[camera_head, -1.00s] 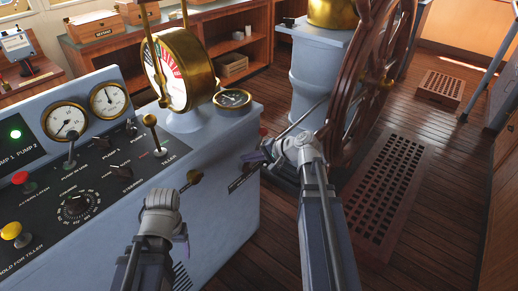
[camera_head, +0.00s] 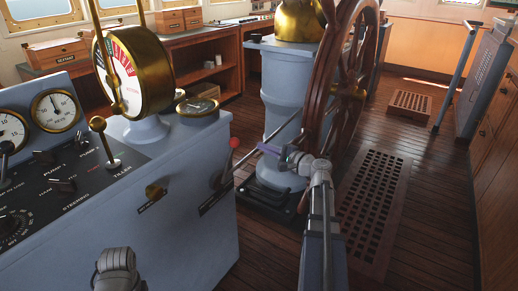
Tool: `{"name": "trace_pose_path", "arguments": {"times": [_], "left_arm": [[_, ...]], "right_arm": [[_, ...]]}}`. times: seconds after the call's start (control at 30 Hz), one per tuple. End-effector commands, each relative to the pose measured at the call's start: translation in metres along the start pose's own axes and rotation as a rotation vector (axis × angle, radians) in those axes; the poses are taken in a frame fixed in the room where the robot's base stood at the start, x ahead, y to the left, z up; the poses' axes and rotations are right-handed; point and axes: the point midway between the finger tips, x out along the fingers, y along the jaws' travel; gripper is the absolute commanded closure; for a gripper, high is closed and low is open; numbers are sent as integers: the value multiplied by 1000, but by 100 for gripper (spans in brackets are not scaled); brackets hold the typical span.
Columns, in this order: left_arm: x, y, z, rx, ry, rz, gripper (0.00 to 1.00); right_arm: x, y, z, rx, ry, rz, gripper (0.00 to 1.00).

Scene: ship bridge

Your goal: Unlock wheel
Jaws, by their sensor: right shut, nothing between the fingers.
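The wooden ship's wheel (camera_head: 322,78) stands upright at the blue-grey pedestal (camera_head: 284,82), with a brass hub. A red-knobbed lever (camera_head: 234,143) sticks up from a labelled slot on the console's right side face. I cannot read the label. My right gripper (camera_head: 268,149) is shut and empty. It points left and shows to the right of the red knob, apart from it in the picture, in front of the pedestal and left of the wheel's lower rim. Of my left arm only the wrist shows at the bottom; its fingers are out of sight.
A floor grating (camera_head: 375,210) lies right of the wheel.

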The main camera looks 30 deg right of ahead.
Motion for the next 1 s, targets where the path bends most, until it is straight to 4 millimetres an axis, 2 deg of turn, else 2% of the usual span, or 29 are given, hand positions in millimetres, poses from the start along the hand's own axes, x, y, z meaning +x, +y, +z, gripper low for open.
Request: {"name": "trace_pose_path", "arguments": {"times": [0.03, 0.2, 0.4, 0.5, 0.6, 1.0], "left_arm": [[1, 0, 0, 0, 0, 0, 33], [3, 0, 0, 0, 0, 0, 33], [4, 0, 0, 0, 0, -1, 33], [-5, 0, 0, 0, 0, 0, 33], [-8, -1, 0, 0, 0, 1, 33], [-10, -1, 1, -1, 0, 2, 33]], "right_arm": [[12, 0, -1, 0, -3, 2, 100], [49, 0, -1, -1, -4, 2, 100], [84, 0, 1, -1, -3, 2, 100], [72, -1, 22, -1, -1, 2, 100], [68, 0, 31, -1, -1, 1, 100], [66, 1, 38, -1, 0, 1, 100]]}}
